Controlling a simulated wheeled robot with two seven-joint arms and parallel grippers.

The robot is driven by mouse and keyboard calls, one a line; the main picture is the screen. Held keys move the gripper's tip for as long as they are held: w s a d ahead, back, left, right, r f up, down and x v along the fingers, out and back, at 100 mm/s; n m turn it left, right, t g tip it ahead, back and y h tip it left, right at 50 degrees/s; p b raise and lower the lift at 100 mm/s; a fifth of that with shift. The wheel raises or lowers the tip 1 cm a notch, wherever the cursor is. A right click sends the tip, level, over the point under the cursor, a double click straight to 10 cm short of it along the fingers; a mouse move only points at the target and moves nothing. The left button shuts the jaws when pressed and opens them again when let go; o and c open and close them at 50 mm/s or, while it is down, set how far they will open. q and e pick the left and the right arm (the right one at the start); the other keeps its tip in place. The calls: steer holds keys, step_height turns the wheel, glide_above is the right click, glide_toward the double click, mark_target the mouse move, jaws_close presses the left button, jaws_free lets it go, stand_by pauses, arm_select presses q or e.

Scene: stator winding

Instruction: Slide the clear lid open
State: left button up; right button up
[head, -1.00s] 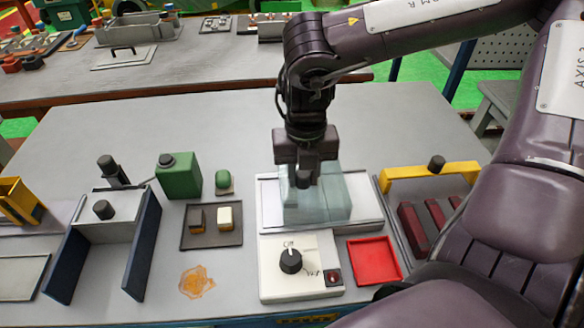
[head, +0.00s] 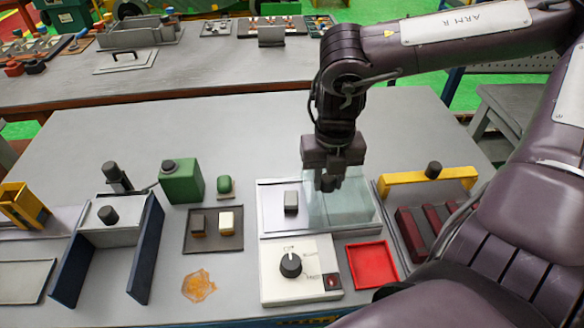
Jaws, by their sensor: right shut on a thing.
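The clear lid (head: 352,207) is a see-through bluish box cover on the right part of a light grey tray base (head: 272,222). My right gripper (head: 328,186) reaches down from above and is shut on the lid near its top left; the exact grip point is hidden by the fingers. A small grey block (head: 291,202) stands uncovered on the left part of the base. My left gripper is not in view.
A white box with a black knob (head: 290,265) and a red tray (head: 372,264) stand in front. A yellow handled rack (head: 428,177) with dark red bars is close on the right. A dark tray (head: 213,243) with two blocks lies left.

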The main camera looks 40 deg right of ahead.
mark_target(342, 188)
steer(key=shift+s+d+f+p, duration=0.1)
steer(key=shift+s+d+p, duration=0.4)
steer(key=shift+d, duration=0.15)
steer(key=shift+s+d+p, duration=0.4)
steer(key=shift+d+p, duration=0.05)
steer(key=shift+d, duration=0.15)
steer(key=o, duration=0.7)
steer(key=shift+f, duration=0.1)
steer(key=shift+w+d+r+p, duration=0.1)
steer(key=shift+r+p, duration=0.3)
steer(key=shift+r, duration=0.1)
steer(key=shift+w+d+r+p, duration=0.1)
steer(key=shift+r+p, duration=0.3)
steer(key=shift+r, duration=0.1)
step_height(342, 188, up, 2)
steer(key=shift+a+r+p, duration=0.1)
steer(key=shift+r+p, duration=0.05)
steer(key=shift+p, duration=0.65)
steer(key=shift+r+p, duration=0.75)
steer(key=shift+r, duration=0.25)
steer(key=shift+f, duration=0.1)
